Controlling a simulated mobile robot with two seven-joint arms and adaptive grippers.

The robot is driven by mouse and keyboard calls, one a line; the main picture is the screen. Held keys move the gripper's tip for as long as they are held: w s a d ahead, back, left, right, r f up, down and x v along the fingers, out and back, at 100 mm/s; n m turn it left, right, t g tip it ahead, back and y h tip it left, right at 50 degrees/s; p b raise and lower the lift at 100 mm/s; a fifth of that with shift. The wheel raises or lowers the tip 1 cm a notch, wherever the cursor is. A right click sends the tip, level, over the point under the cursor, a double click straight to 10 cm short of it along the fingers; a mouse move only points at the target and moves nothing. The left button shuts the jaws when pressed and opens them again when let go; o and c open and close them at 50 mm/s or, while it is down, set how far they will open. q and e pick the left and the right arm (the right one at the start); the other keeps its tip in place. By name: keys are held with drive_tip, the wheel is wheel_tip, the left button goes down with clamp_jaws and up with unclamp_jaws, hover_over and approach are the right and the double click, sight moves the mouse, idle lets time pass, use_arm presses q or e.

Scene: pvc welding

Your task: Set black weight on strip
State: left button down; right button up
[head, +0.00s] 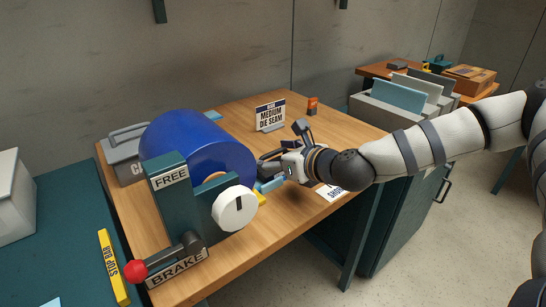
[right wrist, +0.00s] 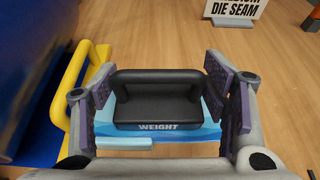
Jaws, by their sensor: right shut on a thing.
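The black weight (right wrist: 158,105), a dark block with a loop handle and the word WEIGHT, is between the fingers of my right gripper (head: 278,166). In the right wrist view the gripper is shut on it, one finger at each side. A light blue strip (right wrist: 180,137) with a wavy pattern shows beneath and around the weight; I cannot tell if they touch. In the head view the strip (head: 269,186) shows below the gripper, beside the blue roll, and the weight is mostly hidden by the gripper. My left gripper is not in view.
A large blue roll (head: 205,145) stands close left of my right gripper, with a FREE/BRAKE stand and red-knobbed lever (head: 160,262) in front. A yellow handle (right wrist: 62,100) is close to the left finger. A MEDIUM DIE SEAM sign (head: 270,115) stands behind. Bare wood (head: 300,217) lies in front.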

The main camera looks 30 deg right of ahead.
drive_tip(key=o, duration=1.4)
drive_tip(key=shift+f, duration=0.2)
drive_tip(key=o, duration=0.5)
drive_tip(key=shift+c, duration=0.2)
drive_tip(key=shift+r, duration=0.1)
drive_tip(key=shift+r, duration=0.1)
